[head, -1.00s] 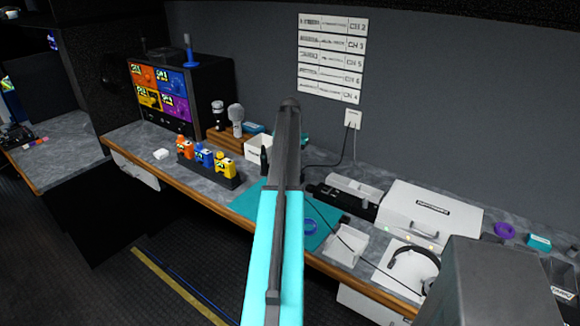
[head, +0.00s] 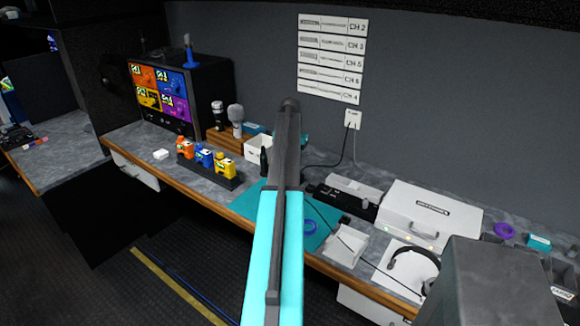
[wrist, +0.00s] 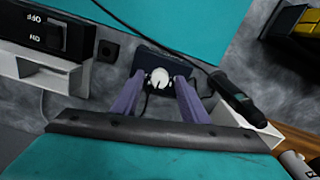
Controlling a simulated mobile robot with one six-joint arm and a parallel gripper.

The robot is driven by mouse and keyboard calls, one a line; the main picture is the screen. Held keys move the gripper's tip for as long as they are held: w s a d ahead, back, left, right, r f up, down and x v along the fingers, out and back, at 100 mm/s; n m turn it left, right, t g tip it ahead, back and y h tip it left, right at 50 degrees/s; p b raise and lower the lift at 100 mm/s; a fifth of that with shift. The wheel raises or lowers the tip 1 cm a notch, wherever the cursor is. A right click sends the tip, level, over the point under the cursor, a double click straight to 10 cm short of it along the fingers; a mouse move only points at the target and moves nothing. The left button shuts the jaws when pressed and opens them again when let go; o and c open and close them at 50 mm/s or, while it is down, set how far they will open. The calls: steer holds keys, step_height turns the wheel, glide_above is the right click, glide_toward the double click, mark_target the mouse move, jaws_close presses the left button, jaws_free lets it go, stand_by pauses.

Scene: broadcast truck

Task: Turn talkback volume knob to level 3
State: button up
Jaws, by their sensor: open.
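In the wrist view, a round white knob (wrist: 159,77) with a dark pointer line sits on a small dark blue box (wrist: 150,56). I take it for the talkback volume knob; I cannot read any level marks around it. My gripper (wrist: 160,82) is open, with one purple-grey finger on each side of the knob. The fingertips are close to the knob's sides; I cannot tell whether they touch it. In the head view my arm hides the knob and the gripper.
A teal mat (head: 246,205) covers the middle of the bench. An ON/OFF switch unit (wrist: 47,37) is at left. A thin cable runs near the blue box.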

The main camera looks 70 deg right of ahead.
step_height(320, 180, up, 14)
steer(key=p, duration=0.7)
steer(key=shift+s+f, duration=0.1)
steer(key=shift+f, duration=0.05)
stand_by(0.5)
